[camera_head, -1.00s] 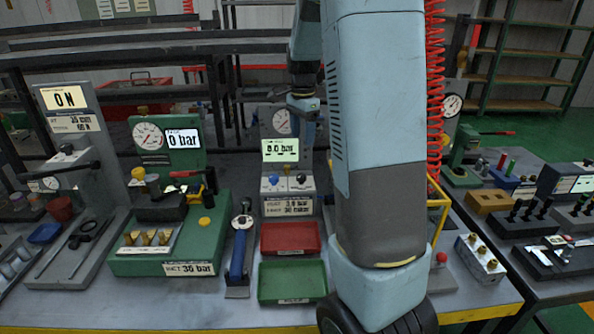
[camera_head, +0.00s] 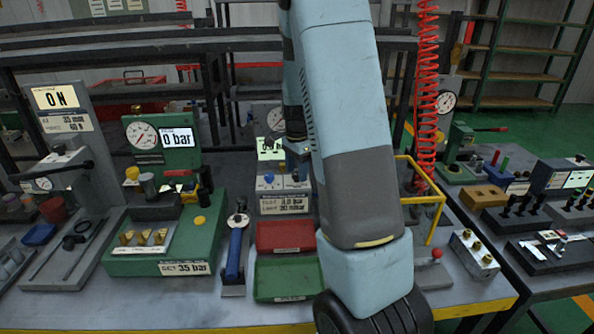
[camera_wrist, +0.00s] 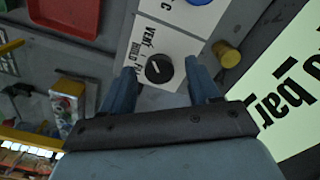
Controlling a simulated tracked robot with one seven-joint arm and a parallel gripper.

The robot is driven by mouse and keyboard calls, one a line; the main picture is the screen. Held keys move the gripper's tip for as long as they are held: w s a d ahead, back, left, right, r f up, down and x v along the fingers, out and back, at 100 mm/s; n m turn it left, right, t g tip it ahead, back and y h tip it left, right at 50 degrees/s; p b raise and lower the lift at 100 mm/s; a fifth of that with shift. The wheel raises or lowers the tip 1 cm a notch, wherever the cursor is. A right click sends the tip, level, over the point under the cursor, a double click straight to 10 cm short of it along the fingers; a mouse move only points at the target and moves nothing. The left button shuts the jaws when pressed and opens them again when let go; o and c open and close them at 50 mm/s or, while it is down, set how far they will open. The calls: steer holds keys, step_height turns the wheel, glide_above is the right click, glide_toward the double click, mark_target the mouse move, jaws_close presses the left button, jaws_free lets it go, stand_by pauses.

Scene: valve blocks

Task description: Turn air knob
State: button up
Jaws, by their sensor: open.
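A black round knob (camera_wrist: 159,69) with a white pointer line sits on a white panel (camera_wrist: 182,42) in the wrist view. The panel letters beside it read VENT and HOLD, and a third word is partly covered. My gripper (camera_wrist: 162,82) is open, with one blue-grey finger on each side of the knob. I cannot tell whether either finger touches it. In the head view my gripper (camera_head: 297,150) is in front of the middle station with the green display (camera_head: 269,149); my arm hides part of this station. A blue knob (camera_head: 269,178) shows at its left.
Beside the black knob is a yellow-ended cylinder (camera_wrist: 229,54), close to one finger. A large display (camera_wrist: 285,105) ending in "0 bar" is at the right. A red tray (camera_head: 284,236) and a green tray (camera_head: 288,280) lie below the station. A yellow frame (camera_head: 431,200) stands right of my arm.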

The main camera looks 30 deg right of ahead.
steer(key=shift+f, duration=0.2)
steer(key=c, duration=1)
steer(key=shift+c, duration=0.2)
